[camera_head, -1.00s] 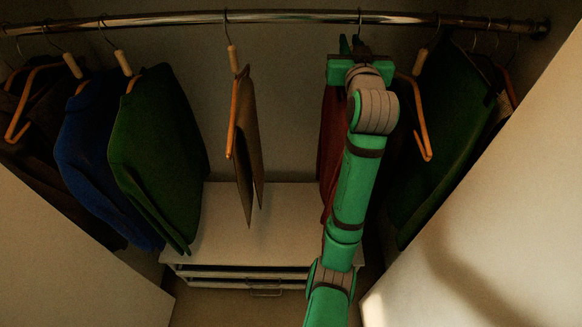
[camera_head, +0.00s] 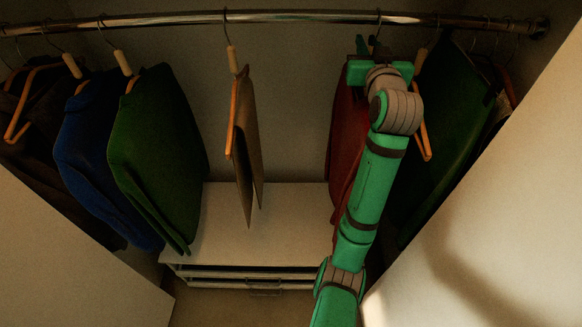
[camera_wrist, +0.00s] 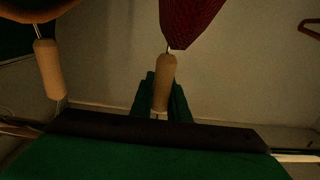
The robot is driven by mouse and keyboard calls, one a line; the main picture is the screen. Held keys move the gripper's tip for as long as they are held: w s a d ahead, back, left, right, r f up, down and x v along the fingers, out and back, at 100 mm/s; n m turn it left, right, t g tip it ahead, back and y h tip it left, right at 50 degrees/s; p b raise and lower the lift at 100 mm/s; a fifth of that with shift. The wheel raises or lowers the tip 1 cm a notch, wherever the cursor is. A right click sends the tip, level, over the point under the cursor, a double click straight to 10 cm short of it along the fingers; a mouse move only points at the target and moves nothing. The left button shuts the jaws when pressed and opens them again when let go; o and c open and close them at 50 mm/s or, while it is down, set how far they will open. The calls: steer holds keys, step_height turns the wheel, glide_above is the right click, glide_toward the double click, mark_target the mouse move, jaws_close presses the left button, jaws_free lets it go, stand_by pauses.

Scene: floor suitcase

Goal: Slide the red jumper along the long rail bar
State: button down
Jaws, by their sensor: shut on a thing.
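The red jumper (camera_head: 346,130) hangs from the long rail bar (camera_head: 300,17), right of the middle in the head view, partly hidden behind my arm. Its hanger hook (camera_head: 378,24) is over the bar. My gripper (camera_head: 363,46) is just below the bar. In the wrist view its green fingers (camera_wrist: 160,98) are shut around the pale neck of the hanger (camera_wrist: 165,82). The jumper's red cloth (camera_wrist: 190,20) shows at the top of that view. The grip on the hanger's far side is hidden.
Close on the right hang a hanger (camera_head: 422,120) and a dark green garment (camera_head: 440,130). Brown trousers (camera_head: 247,140) hang to the left, with free bar between. Farther left are green (camera_head: 155,140) and blue (camera_head: 85,150) garments. A white drawer unit (camera_head: 230,225) stands below.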

steer(key=c, duration=1.6)
jaws_free()
steer(key=shift+d, duration=0.1)
steer(key=s, duration=1.1)
steer(key=shift+w, duration=0.1)
